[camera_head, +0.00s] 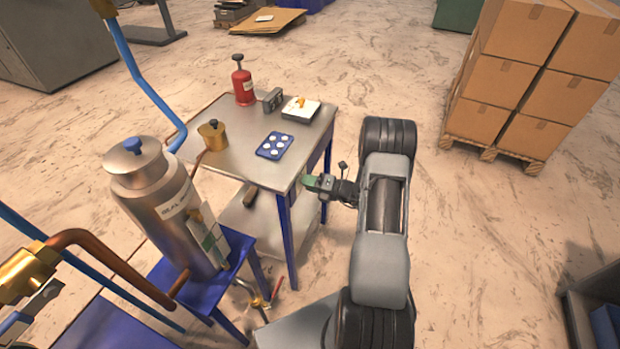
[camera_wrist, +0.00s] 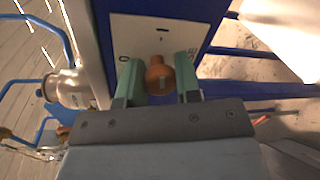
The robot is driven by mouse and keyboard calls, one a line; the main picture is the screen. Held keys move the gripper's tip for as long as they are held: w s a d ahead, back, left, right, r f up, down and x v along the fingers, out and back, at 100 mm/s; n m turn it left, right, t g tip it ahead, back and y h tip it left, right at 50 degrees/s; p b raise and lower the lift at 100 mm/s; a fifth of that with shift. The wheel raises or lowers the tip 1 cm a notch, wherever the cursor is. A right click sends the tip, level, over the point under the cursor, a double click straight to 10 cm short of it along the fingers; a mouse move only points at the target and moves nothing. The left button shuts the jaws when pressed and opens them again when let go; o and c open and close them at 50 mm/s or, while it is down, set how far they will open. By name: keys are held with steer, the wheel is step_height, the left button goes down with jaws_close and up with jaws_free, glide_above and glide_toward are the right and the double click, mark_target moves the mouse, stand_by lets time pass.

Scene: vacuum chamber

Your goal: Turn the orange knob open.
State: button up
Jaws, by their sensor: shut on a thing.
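The orange knob (camera_wrist: 158,78) sits on a white panel (camera_wrist: 205,36) with small dark marks, fixed to a blue surface. My gripper (camera_wrist: 159,70) has its two green fingers on either side of the knob and is shut on it. A short pale mark shows on the knob. In the camera_head view my gripper (camera_head: 318,183) is at the right side of the steel table, below the level of its top. The knob and panel are hidden in that view.
The steel table (camera_head: 230,171) carries a red bottle (camera_head: 243,86), a brass pot (camera_head: 212,136), a blue tray (camera_head: 265,152) and a small scale-like box (camera_head: 290,112). A metal flask (camera_head: 160,205) stands left of it. Stacked cartons (camera_head: 520,75) stand right.

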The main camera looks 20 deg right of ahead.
steer(key=shift+m+p, duration=0.65)
steer(key=shift+m, duration=0.25)
steer(key=o, duration=0.9)
steer(key=shift+o, duration=0.2)
steer(key=v, duration=1.3)
steer(key=shift+d+b, duration=0.3)
steer(key=shift+d, duration=0.1)
steer(key=shift+s, duration=0.15)
